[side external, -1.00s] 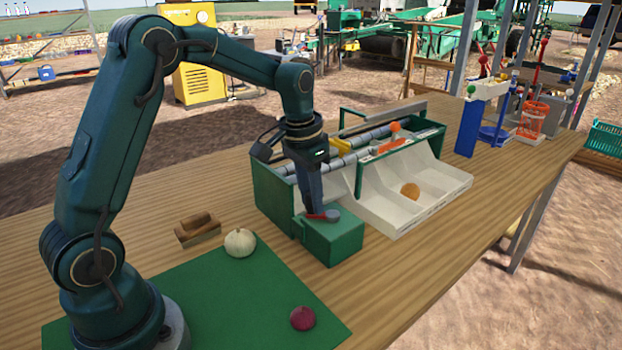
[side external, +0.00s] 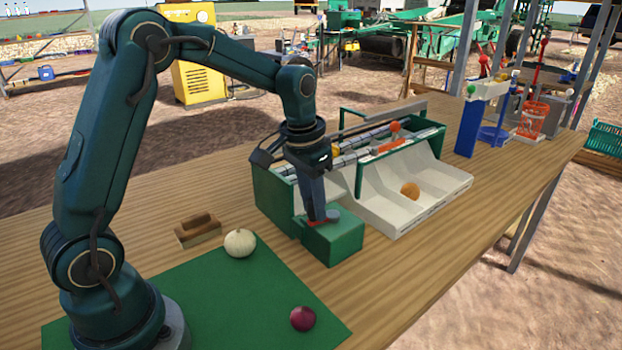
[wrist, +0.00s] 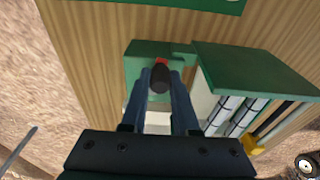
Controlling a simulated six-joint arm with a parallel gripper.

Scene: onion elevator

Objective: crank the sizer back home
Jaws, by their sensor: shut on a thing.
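The sizer (side external: 275,195) is a long green-framed machine with grey rollers (side external: 375,133) and sloping pale bins. A green box (side external: 335,246) at its near end carries the crank, with a red arm (side external: 323,222) and a grey hub (side external: 334,214). My gripper (side external: 315,218) points down and is shut on the crank's handle. In the wrist view, the dark handle (wrist: 160,79) sits between the fingertips, with the red arm (wrist: 162,63) beyond it.
A brown onion (side external: 410,190) lies in a bin. An orange piece (side external: 391,146) sits over the rollers. A blue-and-white stand (side external: 468,125) is further right.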

